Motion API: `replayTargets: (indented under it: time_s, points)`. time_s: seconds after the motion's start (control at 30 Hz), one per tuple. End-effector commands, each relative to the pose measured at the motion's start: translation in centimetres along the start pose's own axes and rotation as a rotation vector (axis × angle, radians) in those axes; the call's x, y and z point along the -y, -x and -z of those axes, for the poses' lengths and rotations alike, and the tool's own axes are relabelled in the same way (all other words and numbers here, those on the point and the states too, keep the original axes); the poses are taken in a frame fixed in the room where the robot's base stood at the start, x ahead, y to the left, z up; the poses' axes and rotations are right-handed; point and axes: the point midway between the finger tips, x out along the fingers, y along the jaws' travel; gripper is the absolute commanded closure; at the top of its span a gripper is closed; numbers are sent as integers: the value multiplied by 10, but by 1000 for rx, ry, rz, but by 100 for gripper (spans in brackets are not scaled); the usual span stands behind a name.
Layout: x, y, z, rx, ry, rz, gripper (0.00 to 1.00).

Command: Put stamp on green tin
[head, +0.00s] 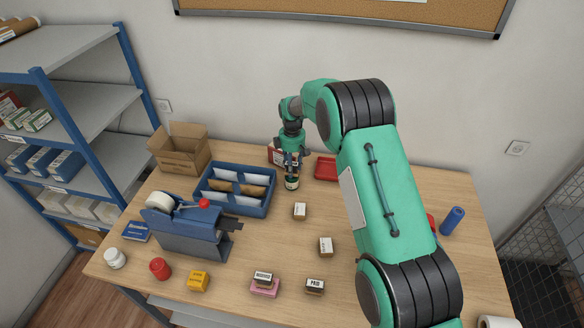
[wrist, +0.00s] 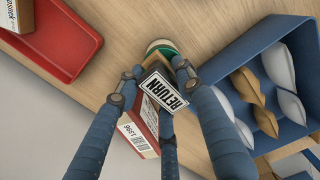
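A stamp with a wooden body and a white label reading RETURN (wrist: 165,88) is between the fingers of my gripper (wrist: 155,74) in the wrist view. The fingers are closed in on its sides. The green tin (wrist: 160,46) shows just beyond the stamp, partly hidden by it. In the head view my gripper (head: 291,160) points down at the back of the counter, directly over the small upright tin (head: 291,184). I cannot tell whether the stamp touches the tin's top.
A red box with a barcode label (wrist: 140,137) stands close behind the fingers. A blue divided tray with envelopes (head: 235,207) is left, a red tray (head: 326,169) right. The counter's right middle is partly hidden by my arm.

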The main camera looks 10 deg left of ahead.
Motion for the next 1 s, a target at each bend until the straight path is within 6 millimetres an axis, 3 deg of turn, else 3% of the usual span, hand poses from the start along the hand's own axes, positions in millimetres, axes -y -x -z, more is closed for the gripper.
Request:
replayTargets:
  time_s: [0.57, 1.0]
  points:
    - [0, 10, 0, 0, 0, -1, 49]
    - [0, 71, 0, -1, 0, -1, 49]
